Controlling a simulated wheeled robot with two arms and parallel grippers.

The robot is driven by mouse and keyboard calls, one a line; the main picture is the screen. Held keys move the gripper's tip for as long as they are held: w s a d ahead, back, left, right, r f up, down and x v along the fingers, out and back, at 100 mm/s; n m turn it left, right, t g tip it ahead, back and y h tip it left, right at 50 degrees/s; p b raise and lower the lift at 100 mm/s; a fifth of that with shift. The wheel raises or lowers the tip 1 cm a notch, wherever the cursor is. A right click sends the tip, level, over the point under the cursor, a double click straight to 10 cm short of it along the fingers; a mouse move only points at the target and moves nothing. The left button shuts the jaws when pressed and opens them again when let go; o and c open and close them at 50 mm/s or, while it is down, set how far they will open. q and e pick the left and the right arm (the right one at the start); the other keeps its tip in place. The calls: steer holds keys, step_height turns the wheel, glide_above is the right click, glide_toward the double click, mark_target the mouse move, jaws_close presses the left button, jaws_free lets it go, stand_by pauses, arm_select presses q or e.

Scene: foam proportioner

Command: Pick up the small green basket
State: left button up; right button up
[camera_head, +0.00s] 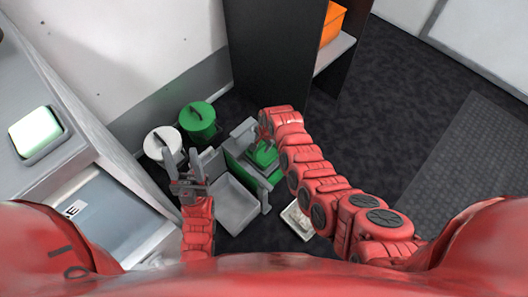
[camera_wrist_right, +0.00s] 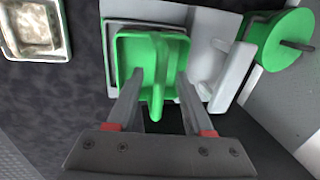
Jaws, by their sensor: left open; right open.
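The small green basket (camera_head: 265,155) sits on a grey and green stand in the middle of the head view, partly hidden by my right arm. In the right wrist view the basket (camera_wrist_right: 138,50) is an open square shape with a green handle (camera_wrist_right: 156,85) pointing toward me. My right gripper (camera_wrist_right: 157,88) is open, with one finger on each side of the handle; whether either finger touches it I cannot tell. In the head view its jaws are mostly hidden by the arm. My left gripper (camera_head: 182,160) is open and empty, left of the stand.
A green bucket (camera_head: 198,120) and a white bucket (camera_head: 161,142) stand by the wall. A grey tray-like part (camera_head: 235,205) lies before the stand. A small pale tray (camera_head: 297,220) is on the floor. A dark cabinet (camera_head: 270,50) stands behind. Floor at right is clear.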

steer(key=shift+f, duration=0.55)
jaws_close()
steer(key=shift+r, duration=0.1)
stand_by(0.9)
